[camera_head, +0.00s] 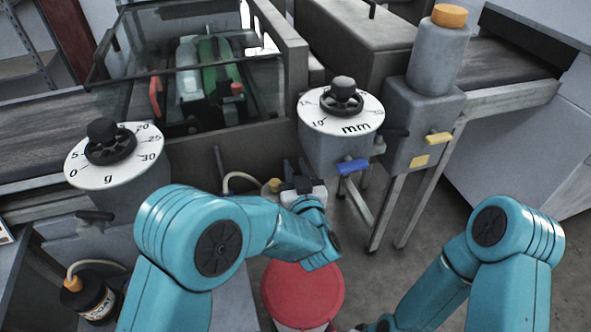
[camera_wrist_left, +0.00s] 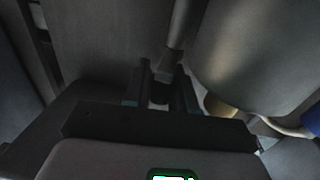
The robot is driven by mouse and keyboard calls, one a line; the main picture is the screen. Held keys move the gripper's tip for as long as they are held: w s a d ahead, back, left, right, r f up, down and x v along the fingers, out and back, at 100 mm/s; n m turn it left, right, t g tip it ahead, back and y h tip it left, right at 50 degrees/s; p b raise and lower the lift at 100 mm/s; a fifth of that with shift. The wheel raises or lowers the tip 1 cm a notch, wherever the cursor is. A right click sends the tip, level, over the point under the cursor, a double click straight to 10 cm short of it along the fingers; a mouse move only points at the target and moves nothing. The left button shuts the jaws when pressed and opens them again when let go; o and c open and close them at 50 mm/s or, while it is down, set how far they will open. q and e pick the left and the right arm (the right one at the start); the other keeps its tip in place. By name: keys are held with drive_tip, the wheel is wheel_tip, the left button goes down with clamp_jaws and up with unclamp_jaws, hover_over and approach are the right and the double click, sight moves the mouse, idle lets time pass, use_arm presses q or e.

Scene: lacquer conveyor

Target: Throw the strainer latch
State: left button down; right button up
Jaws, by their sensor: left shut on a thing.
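My left gripper (camera_head: 297,181) reaches to the front of the grey machine below the mm dial. In the left wrist view its two fingers (camera_wrist_left: 161,92) are shut on a small dark handle (camera_wrist_left: 160,94), which looks like the strainer latch. A grey rod (camera_wrist_left: 181,42) rises just beyond the handle. In the head view the gripper and arm largely hide the latch. My right arm is at the lower right; its dark end (camera_head: 378,325) is cut by the bottom edge, and its jaw state does not show.
A red-lidded drum (camera_head: 303,295) stands below my left arm. The g dial (camera_head: 110,155) is at left and the mm dial (camera_head: 341,111) is right of centre. A blue lever (camera_head: 353,166) and a yellow lever (camera_head: 439,138) stick out at right. A dark bottle (camera_head: 88,298) sits lower left.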

use_arm(q)
drive_tip(key=h+b, duration=0.1)
drive_tip(key=m+h, duration=0.1)
drive_tip(key=shift+a+f+m+h+b, duration=0.15)
drive_tip(key=shift+a+m+h+b, duration=0.15)
drive_tip(key=shift+b, duration=0.05)
drive_tip(key=shift+s+m+h, duration=0.1)
drive_tip(key=shift+m+h, duration=0.3)
drive_tip(key=shift+h, duration=0.2)
drive_tip(key=shift+r, duration=0.2)
drive_tip(key=c, duration=1)
unclamp_jaws()
drive_tip(key=shift+f, duration=0.1)
drive_tip(key=shift+f, duration=0.1)
